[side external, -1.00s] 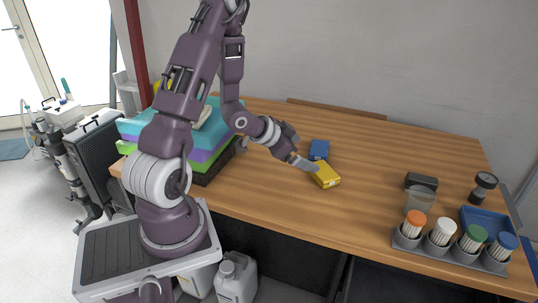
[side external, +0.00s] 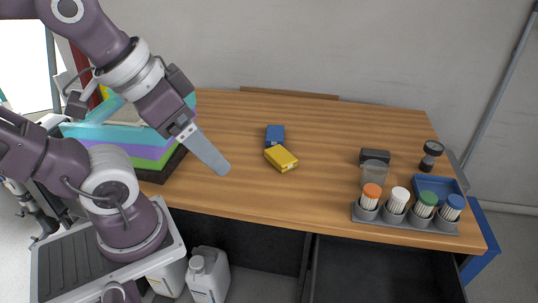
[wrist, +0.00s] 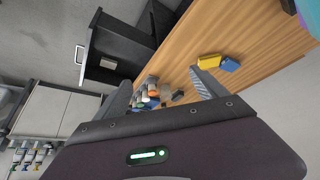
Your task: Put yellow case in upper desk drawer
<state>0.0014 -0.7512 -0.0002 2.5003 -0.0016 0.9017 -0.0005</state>
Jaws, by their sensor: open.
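The yellow case (side external: 281,159) lies flat on the wooden desk (side external: 330,180), just in front of a blue case (side external: 275,135). In the wrist view the yellow case (wrist: 208,60) appears beyond the right finger, beside the blue case (wrist: 230,64). My gripper (side external: 222,168) is open and empty, left of the yellow case and apart from it, with its fingers pointing down and right. Its two fingers (wrist: 160,95) are spread in the wrist view. A dark drawer (side external: 385,268) stands pulled out below the desk's right front; it also shows in the wrist view (wrist: 122,45).
A rack of cups with coloured tops (side external: 405,215), a blue tray (side external: 438,187) and dark small items stand at the desk's right. Coloured stacked slabs (side external: 130,145) stand at the left. White jugs (side external: 208,272) sit below. The desk's middle is mostly clear.

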